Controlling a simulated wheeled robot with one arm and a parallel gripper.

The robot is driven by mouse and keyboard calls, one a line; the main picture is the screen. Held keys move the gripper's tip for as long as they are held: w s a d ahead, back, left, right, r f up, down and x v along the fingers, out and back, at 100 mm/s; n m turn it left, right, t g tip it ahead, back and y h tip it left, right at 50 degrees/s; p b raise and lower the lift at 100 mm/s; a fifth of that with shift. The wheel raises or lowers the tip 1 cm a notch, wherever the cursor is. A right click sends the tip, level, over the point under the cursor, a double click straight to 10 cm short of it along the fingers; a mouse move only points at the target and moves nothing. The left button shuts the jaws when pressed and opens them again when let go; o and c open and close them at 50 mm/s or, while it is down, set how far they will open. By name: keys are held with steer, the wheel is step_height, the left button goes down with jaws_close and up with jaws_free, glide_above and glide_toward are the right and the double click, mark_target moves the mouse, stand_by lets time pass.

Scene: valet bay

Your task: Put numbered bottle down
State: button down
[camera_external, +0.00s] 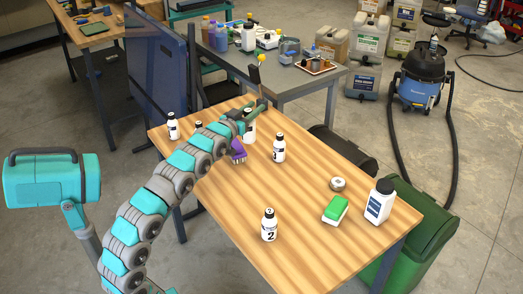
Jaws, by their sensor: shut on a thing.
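My gripper (251,107) is at the far side of the wooden table, shut on the top of a white bottle (249,127). The bottle is upright; any number on it is hidden or too small to read, and I cannot tell whether its base touches the table. A white bottle marked 2 (269,230) stands at the near side. Another numbered bottle (279,151) stands right of my gripper, its digit unclear. Two more white bottles stand at the far left: one at the corner (173,128) and one partly hidden behind my arm (198,129).
The wooden table (310,240) also holds a purple brush (239,151), a green-and-white sponge (335,209), a round tin (338,184) and a larger white bottle (380,203). The middle is clear. A grey bench (290,87) with several containers stands behind, and a green bin (425,235) at right.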

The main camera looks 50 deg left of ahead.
steer(key=d+f+m+t+h+b, duration=0.1)
steer(key=d+f+m+h, duration=0.15)
steer(key=d, duration=0.95)
steer(key=d+f+m+h, duration=0.2)
steer(key=d+h, duration=0.2)
steer(key=d, duration=0.8)
steer(key=s+d+f+m+h+b, duration=0.1)
steer(key=s+d+f+m+h, duration=0.15)
steer(key=s+d, duration=0.5)
steer(key=s+d+f+m+h+b, duration=0.1)
steer(key=s+d+f+h, duration=0.25)
steer(key=d, duration=0.65)
step_height(320, 180, down, 7)
steer(key=b, duration=0.1)
steer(key=shift+s+g, duration=0.15)
steer(key=shift+g, duration=0.15)
steer(key=shift+f+y+b, duration=0.25)
steer(key=shift+b, duration=0.1)
steer(key=c, duration=0.6)
jaws_free()
steer(key=shift+r, duration=0.2)
